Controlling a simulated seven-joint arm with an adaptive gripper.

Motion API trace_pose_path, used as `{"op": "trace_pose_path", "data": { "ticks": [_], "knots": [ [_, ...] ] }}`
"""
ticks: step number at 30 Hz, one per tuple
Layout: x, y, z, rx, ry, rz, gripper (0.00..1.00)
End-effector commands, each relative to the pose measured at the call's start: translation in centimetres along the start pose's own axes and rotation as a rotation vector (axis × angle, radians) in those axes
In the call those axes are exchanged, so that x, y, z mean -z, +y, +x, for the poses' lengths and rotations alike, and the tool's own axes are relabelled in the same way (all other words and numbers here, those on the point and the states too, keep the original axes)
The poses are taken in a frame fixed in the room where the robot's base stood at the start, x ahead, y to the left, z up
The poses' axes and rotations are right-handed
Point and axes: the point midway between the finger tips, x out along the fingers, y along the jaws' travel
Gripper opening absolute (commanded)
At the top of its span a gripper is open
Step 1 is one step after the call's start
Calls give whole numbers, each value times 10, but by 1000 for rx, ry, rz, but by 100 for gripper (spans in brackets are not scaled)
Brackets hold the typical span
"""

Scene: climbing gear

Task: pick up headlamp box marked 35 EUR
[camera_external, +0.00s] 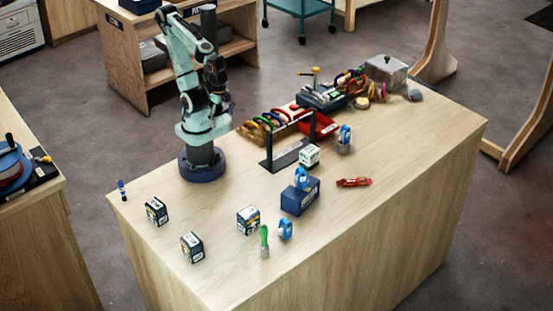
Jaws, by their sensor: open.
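Several small headlamp-style boxes with dark and white faces are on the wooden table. One box (156,211) is at the left, another box (192,247) is near the front left edge, and a third box (248,220) is near the middle. A whiter box (309,156) with green on it is farther back, beside the black stand. The print is too small to read, so I cannot tell which is marked 35 EUR. My gripper (221,108) is open, folded in close above my base, well apart from every box.
A blue box (299,197) with a blue-and-white item (302,178) is right of the middle box. A green-handled brush-like tool (264,240) and a blue item (286,229) stand in front. A black stand (289,153) and red tray (318,126) are behind. The right front is clear.

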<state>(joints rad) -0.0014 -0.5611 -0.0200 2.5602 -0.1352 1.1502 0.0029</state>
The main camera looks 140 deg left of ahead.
Motion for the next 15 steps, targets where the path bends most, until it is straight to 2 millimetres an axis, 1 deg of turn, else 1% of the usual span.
{"op": "trace_pose_path", "data": {
  "ticks": [2,5,8,12,14,15],
  "knots": [
    [0,0,0,0,0,31,80],
    [6,0,0,1,29,170,80],
    [22,4,-4,6,108,416,80],
    [54,10,-12,20,241,774,80],
    [68,17,-12,25,283,938,80],
    [78,24,-12,27,310,1056,80]
  ]
}}
